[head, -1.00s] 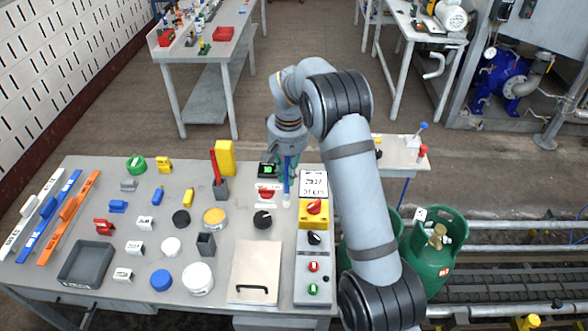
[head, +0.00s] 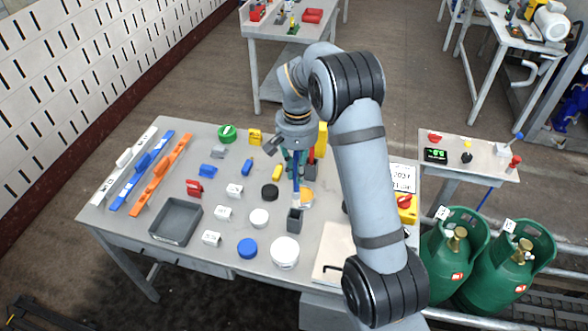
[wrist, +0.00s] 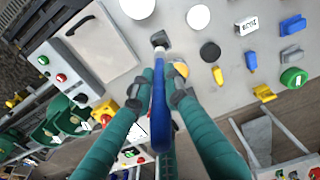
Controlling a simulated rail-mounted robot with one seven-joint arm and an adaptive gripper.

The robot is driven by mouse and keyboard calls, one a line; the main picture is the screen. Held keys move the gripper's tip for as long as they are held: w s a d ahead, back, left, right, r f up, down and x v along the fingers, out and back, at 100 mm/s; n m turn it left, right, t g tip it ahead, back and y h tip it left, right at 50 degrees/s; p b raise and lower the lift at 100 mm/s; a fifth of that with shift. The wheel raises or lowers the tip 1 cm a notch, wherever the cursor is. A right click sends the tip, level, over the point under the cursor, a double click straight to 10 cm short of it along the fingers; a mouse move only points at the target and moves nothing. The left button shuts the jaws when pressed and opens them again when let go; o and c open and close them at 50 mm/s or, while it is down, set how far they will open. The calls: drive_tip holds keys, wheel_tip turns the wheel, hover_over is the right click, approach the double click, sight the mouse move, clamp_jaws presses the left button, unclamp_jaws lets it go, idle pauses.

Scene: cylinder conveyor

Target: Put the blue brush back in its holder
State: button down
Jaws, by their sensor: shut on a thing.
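The blue brush (head: 296,188) hangs bristles down in my gripper (head: 295,172), whose fingers are shut on its handle. In the wrist view the blue brush (wrist: 160,122) runs between the teal fingers of my gripper (wrist: 163,95), its pale bristles pointing at the holder. The empty-looking dark grey square holder (head: 295,221) stands on the table, just below the brush tip in the head view. The holder (wrist: 160,40) also shows just past the bristles in the wrist view. I cannot tell whether the tip is inside its opening.
A red brush in another dark holder (head: 311,170) stands close behind my gripper. A yellow-orange round lid (head: 307,197), a white round container (head: 285,252) and a black disc (head: 270,192) are nearby. A grey tray (head: 176,221) sits at left.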

sight(295, 200)
drive_tip(key=shift+a+f+b, duration=0.25)
drive_tip(key=shift+f+b, duration=0.45)
drive_tip(key=shift+f, duration=0.35)
wheel_tip(295, 200, down, 10)
drive_tip(key=b, duration=0.8)
drive_tip(key=shift+r, duration=0.25)
drive_tip(key=shift+f+b, duration=0.6)
drive_tip(key=shift+b, duration=0.1)
drive_tip(key=c, duration=1.7)
unclamp_jaws()
drive_tip(key=shift+o, duration=0.2)
drive_tip(key=shift+r, duration=0.15)
wheel_tip(295, 200, up, 12)
drive_tip(key=shift+f, duration=0.1)
